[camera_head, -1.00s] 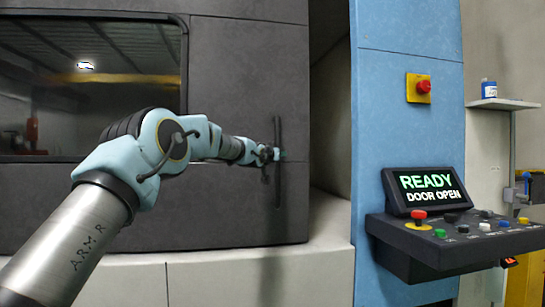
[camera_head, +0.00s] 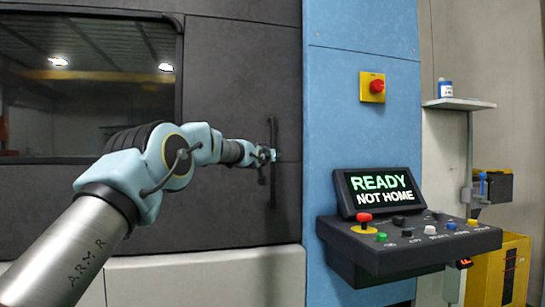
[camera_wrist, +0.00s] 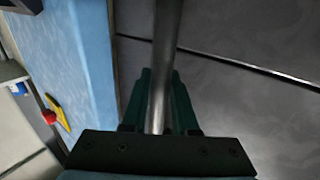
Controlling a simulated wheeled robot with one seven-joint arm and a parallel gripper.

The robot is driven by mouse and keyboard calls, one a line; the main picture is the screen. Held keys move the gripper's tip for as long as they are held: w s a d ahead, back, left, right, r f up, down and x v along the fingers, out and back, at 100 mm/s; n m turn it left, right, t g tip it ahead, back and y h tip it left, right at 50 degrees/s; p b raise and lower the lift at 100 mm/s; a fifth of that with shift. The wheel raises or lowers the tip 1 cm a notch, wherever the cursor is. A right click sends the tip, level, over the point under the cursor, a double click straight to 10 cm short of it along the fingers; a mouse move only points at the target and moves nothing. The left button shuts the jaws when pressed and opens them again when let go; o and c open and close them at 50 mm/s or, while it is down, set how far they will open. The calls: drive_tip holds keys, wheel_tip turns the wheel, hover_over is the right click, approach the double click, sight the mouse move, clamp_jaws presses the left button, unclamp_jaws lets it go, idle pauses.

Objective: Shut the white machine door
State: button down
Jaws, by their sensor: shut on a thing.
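The machine door (camera_head: 235,75) is dark grey rather than white, with a dark window (camera_head: 90,85) at its left. Its right edge meets the blue machine panel (camera_head: 335,110) with no gap that I can see. A dark upright bar handle (camera_head: 272,190) is near that edge. My gripper (camera_head: 268,155) is shut on the handle at about its middle. In the wrist view, the handle bar (camera_wrist: 166,40) runs between the green fingers of my gripper (camera_wrist: 160,92).
A red button on a yellow plate (camera_head: 372,87) is on the blue panel. A shelf (camera_head: 459,104) holds a small bottle (camera_head: 445,88).

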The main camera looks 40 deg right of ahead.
drive_tip(key=shift+s+d+f, duration=0.1)
drive_tip(key=shift+s+d, duration=0.2)
drive_tip(key=shift+s, duration=0.15)
drive_tip(key=c, duration=0.9)
unclamp_jaws()
drive_tip(key=shift+s, duration=0.1)
drive_tip(key=shift+o, duration=1.1)
drive_tip(key=shift+a, duration=0.1)
drive_tip(key=shift+w+r, duration=0.2)
drive_tip(key=shift+a, duration=0.1)
drive_tip(key=b+v, duration=0.5)
drive_tip(key=v, duration=0.5)
drive_tip(key=shift+s+a, duration=0.25)
drive_tip(key=shift+a, duration=0.05)
